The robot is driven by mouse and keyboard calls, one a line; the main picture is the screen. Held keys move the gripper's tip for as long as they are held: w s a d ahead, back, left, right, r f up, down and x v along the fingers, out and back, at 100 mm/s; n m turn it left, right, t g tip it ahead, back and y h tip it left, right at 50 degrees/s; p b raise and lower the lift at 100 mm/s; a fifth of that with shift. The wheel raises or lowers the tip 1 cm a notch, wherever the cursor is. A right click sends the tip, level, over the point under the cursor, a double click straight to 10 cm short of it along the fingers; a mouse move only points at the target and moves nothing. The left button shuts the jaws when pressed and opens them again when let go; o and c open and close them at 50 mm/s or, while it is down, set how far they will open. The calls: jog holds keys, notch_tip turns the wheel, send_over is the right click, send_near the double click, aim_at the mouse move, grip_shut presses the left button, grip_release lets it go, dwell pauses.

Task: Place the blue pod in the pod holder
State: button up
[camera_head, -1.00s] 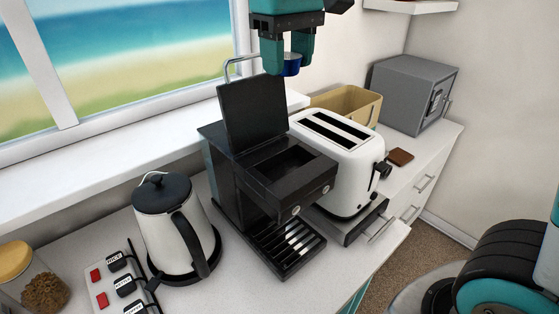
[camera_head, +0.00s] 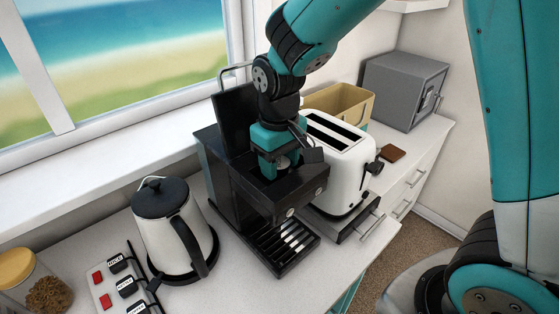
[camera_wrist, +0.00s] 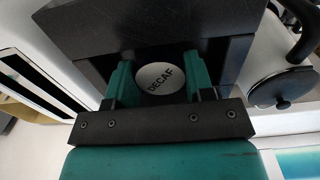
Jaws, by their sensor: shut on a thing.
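The pod (camera_wrist: 160,77) is between the two teal fingers of my gripper (camera_wrist: 159,80) in the wrist view. Its round pale lid faces the camera and reads DECAF; its blue side is hidden there. In the head view my gripper (camera_head: 282,168) points down into the open top of the black coffee machine (camera_head: 245,195), shut on the pod. The machine's lid (camera_head: 233,113) stands up behind the gripper. The pod holder is inside the open top, hidden by the gripper, so I cannot tell whether the pod touches it.
A white toaster (camera_head: 338,170) stands close on the right of the machine, and a kettle (camera_head: 183,235) on its left. A tan bin (camera_head: 350,103) and a grey safe (camera_head: 402,90) stand behind. A red-switched power strip (camera_head: 118,280) lies at front left.

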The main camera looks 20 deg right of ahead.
aim_at(279, 163)
jog(key=shift+f, duration=0.35)
jog(key=shift+f, duration=0.15)
jog(key=o, duration=0.9)
notch_tip(279, 163, up, 12)
jog(key=b, duration=0.2)
jog(key=s+a+f+n+y, duration=0.1)
jog(key=s+a+y, duration=0.1)
jog(key=s, duration=0.7)
jog(key=s+a+f+n+y, duration=0.1)
jog(key=s+a+n+y, duration=0.1)
jog(key=s, duration=0.7)
jog(key=shift+s+a+f+n, duration=0.3)
